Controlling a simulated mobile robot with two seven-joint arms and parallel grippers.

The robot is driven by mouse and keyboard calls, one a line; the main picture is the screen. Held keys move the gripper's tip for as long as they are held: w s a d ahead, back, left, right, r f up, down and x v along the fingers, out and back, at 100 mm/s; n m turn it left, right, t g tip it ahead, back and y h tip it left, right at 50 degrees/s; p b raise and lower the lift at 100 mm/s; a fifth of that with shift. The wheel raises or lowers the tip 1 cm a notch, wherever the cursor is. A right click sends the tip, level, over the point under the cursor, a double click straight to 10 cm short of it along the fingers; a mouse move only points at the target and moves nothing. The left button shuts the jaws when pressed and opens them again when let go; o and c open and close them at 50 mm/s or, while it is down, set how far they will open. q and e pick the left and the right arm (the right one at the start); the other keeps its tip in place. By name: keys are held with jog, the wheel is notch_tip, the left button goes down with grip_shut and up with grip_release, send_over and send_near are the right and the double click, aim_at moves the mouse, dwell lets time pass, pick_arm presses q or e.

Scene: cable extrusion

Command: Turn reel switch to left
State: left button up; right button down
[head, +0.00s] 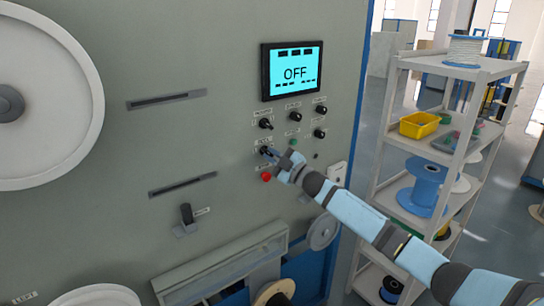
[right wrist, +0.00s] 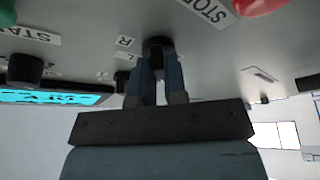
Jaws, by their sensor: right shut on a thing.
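The reel switch, a small black knob (head: 264,150), sits on the grey machine panel below the screen, in the lower left of the knob group. My right gripper (head: 272,154) reaches it from the lower right and is shut on it. In the right wrist view the two blue-grey fingers (right wrist: 159,78) grip the dark knob (right wrist: 157,44) from both sides, with a white label marked R beside it. The fingers hide much of the knob, so I cannot tell which way it points. My left gripper is not in view.
A screen (head: 292,70) reading OFF is above several other black knobs (head: 295,116). A red button (head: 266,176) is just below my right gripper, and a green button (head: 294,143) is close by. A shelf rack (head: 470,72) with spools and a yellow bin (head: 419,125) stands at right.

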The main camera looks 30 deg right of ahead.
jog(key=c, duration=1.2)
grip_release()
jog(key=shift+o, duration=0.2)
jog(key=shift+s+d+f, duration=0.25)
jog(key=shift+s, duration=0.2)
jog(key=b+v, duration=0.3)
jog(key=v, duration=0.9)
jog(key=shift+s+b, duration=0.3)
jog(key=shift+s, duration=0.05)
jog(key=shift+d+f, duration=0.1)
